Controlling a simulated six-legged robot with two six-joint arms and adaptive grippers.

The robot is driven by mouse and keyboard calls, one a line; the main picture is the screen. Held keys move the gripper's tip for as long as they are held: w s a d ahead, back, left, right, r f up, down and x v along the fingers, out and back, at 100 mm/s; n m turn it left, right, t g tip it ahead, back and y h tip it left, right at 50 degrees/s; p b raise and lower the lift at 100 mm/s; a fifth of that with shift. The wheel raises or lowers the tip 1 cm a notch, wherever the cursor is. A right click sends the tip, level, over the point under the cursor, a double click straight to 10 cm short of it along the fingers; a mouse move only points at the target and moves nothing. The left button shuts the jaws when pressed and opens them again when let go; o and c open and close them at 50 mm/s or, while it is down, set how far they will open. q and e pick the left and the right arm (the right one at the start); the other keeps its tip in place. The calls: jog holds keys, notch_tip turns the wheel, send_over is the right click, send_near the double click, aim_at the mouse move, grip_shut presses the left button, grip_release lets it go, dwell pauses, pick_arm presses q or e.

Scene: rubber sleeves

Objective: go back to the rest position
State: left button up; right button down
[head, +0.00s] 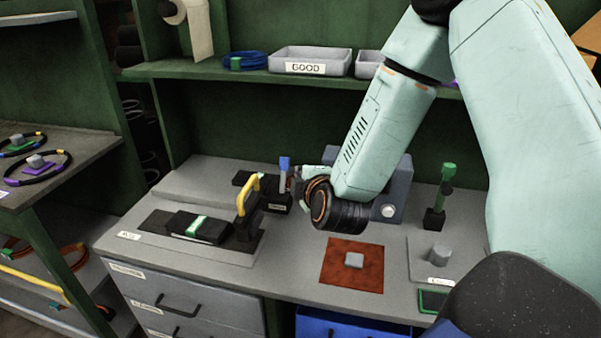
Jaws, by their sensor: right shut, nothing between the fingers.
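My right arm comes in from the right and reaches over the workbench (290,285). Its dark wrist hangs above the bench near the middle. My right gripper (297,186) points away to the left behind the wrist, partly hidden, and is shut with nothing held. It is close to a blue-topped upright tool (284,170) on a black base; I cannot tell whether they touch. My left gripper is not in view.
A yellow-handled device (247,195) and a black block with a green band (197,226) stand left. A brown mat (336,278) bears a small grey block (354,260). A grey box (400,185) is behind my wrist. A green-topped tool (447,180) stands right. A shelf holds a GOOD tray (310,54).

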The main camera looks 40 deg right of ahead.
jog(key=shift+d, duration=0.1)
dwell(0.3)
jog(key=s+a+f+m+g+y+b, duration=0.25)
jog(key=s+a+f+m, duration=0.3)
jog(key=f, duration=0.35)
jog(key=s+a+f+m+g+y+b, duration=0.15)
jog(key=s+a+f+m+g, duration=0.35)
jog(key=f, duration=0.5)
jog(key=s+a+f+m+g+b, duration=0.1)
jog(key=s+f+g+b, duration=0.1)
jog(key=s+f, duration=0.6)
jog(key=s+a+f+m+g+b, duration=0.1)
jog(key=s+a+f+g+b, duration=0.1)
jog(key=s+f, duration=0.7)
jog(key=s+g+b, duration=0.1)
jog(key=s+g, duration=0.1)
jog(key=s, duration=0.5)
jog(key=shift+s+a+f+y+b, duration=0.2)
jog(key=shift+s+y+b, duration=0.05)
jog(key=shift+y+b, duration=0.15)
